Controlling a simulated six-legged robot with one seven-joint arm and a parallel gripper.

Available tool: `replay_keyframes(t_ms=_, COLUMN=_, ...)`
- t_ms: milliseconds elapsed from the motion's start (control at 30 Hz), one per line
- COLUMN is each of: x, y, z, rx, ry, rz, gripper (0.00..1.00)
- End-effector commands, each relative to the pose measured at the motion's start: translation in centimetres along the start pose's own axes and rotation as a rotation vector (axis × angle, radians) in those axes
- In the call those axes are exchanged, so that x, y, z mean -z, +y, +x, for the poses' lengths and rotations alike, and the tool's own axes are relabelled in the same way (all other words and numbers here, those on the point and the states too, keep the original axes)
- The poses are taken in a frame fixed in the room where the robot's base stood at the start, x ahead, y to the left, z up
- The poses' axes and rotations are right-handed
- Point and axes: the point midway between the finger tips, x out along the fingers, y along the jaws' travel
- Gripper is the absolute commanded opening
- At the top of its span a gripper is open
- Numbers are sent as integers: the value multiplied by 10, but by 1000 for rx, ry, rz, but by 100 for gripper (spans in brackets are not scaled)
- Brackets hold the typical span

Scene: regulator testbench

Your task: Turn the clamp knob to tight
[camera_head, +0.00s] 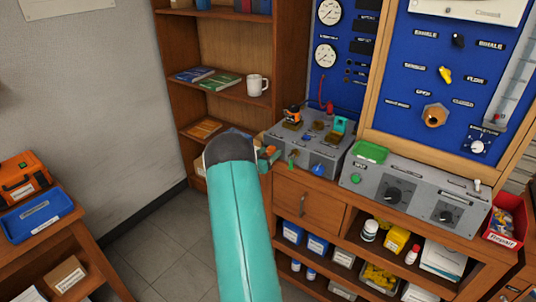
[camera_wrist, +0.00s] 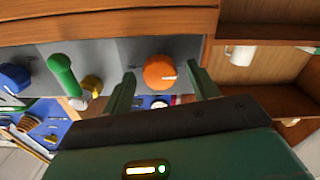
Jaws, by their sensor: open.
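The orange round knob (camera_wrist: 157,73), which I take to be the clamp knob, sits on the front of the grey bench unit (camera_head: 321,154). It bears a white mark at its right side in the wrist view. My gripper (camera_wrist: 161,76) is open, with one finger at each side of the knob in that view. I see gaps between the fingers and the knob, and I cannot tell how deep the fingers reach. In the head view my teal arm ends at the unit's left end and largely hides the knob there. No tight marking is legible.
A green handle (camera_wrist: 63,75), a yellow knob (camera_wrist: 92,84) and a blue knob (camera_wrist: 14,77) are beside the orange knob. A shelf with a white mug (camera_head: 257,85) stands behind. A second grey box (camera_head: 417,196) is to the right. A drawer (camera_head: 308,206) lies below.

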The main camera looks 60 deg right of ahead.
Motion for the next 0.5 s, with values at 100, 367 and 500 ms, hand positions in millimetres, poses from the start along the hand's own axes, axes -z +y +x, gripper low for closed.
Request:
replay_keyframes(t_ms=100, x=0, y=0, z=0, rx=0, ry=0, rz=0, gripper=40)
replay_keyframes(t_ms=367, x=0, y=0, z=0, rx=0, ry=1, rz=2, gripper=15)
replay_keyframes(t_ms=500, x=0, y=0, z=0, rx=0, ry=1, rz=17, gripper=15)
